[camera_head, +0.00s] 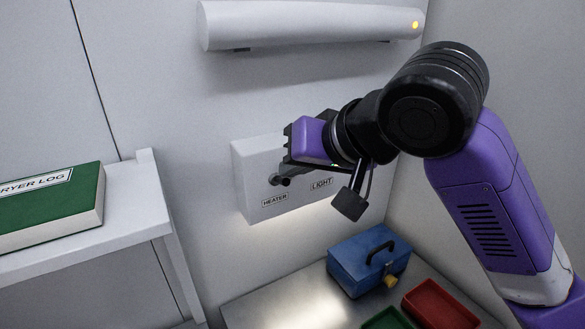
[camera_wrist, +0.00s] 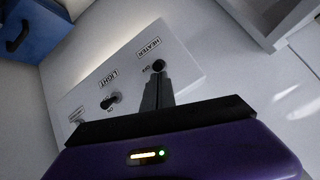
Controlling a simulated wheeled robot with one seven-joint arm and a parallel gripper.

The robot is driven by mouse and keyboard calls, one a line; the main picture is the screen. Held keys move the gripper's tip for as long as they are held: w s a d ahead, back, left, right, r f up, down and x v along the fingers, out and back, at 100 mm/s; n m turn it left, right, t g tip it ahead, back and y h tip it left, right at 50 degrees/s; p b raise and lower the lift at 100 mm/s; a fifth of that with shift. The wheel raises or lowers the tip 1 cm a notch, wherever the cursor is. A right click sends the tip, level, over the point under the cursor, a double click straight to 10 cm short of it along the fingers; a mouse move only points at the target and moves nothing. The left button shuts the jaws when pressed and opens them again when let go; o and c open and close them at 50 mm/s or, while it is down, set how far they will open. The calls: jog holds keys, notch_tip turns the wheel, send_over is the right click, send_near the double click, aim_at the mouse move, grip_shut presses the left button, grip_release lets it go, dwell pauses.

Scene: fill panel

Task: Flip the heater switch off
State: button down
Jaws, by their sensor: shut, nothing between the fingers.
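The white switch panel (camera_head: 250,165) is on the back wall, with HEATER and LIGHT labels on its front. In the wrist view the heater switch (camera_wrist: 159,66) is a dark round-tipped lever beside the HEATER label. The light switch (camera_wrist: 111,100) is to its left. My gripper (camera_head: 283,179) is shut and empty in front of the panel at the heater switch. In the wrist view its fingertips (camera_wrist: 158,79) are right at the heater lever; I cannot tell whether they touch it. The lever's base is partly hidden.
A shelf (camera_head: 130,205) with a green book (camera_head: 60,210) stands left. A blue box (camera_head: 350,262) and a red tray (camera_head: 440,305) are on the bench below.

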jog(key=shift+s+d+f+t+b, duration=0.15)
jog(key=shift+f+t+b, duration=0.15)
jog(key=shift+b, duration=0.3)
jog(key=t+y+b, duration=0.1)
jog(key=b, duration=0.2)
jog(key=f+t+y+b, duration=0.1)
jog(key=t+b, duration=0.1)
jog(key=b, duration=0.1)
jog(key=s+f+t+y+b, duration=0.1)
jog(key=b, duration=0.2)
jog(key=shift+s+d+f+t+y, duration=0.1)
jog(key=shift+d+t+y, duration=0.2)
jog(key=shift+d+y, duration=0.1)
